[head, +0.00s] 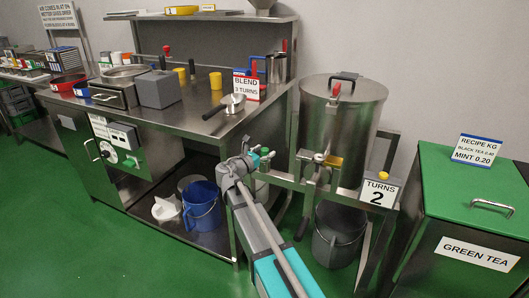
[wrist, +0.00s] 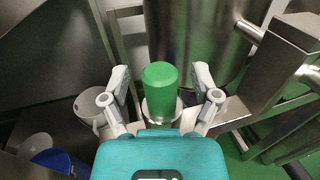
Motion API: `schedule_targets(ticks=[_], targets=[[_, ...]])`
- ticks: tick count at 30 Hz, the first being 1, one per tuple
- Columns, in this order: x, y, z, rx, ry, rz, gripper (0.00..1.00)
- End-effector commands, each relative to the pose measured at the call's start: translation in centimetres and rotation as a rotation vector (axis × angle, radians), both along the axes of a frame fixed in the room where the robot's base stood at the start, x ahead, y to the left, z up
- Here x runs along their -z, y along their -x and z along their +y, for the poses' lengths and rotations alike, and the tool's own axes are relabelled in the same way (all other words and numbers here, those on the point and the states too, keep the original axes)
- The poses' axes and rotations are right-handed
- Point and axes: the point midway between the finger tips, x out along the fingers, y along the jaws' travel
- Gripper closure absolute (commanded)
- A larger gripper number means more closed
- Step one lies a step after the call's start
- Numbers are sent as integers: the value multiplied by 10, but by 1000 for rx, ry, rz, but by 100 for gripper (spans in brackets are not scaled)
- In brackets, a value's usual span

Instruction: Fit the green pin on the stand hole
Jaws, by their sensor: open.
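The green pin (wrist: 160,88) stands upright in the middle of the wrist view, its rounded top towards the camera. A metal collar (wrist: 162,112) shows around or just under its lower end; whether the pin sits down in a hole there is hidden. My gripper (wrist: 160,76) is open, with one finger on each side of the pin and a visible gap to both. In the head view my gripper (head: 262,158) is at the left end of the steel frame (head: 290,183) below the drum, and the green pin (head: 272,154) shows small beside it.
The steel drum (head: 343,110) stands just behind the frame. A "TURNS 2" sign (head: 379,192) and a green bin (head: 455,190) are to the right. The steel bench (head: 190,118) is at left. A blue bucket (head: 202,207) and a grey bucket (head: 338,237) are low down.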

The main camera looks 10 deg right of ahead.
Motion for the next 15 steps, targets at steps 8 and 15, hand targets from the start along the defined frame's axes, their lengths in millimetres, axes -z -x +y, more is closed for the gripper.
schedule_targets(ticks=[8,15], targets=[[0,9,11,-2,0,0,21],[0,28,34,-3,0,0,21]])
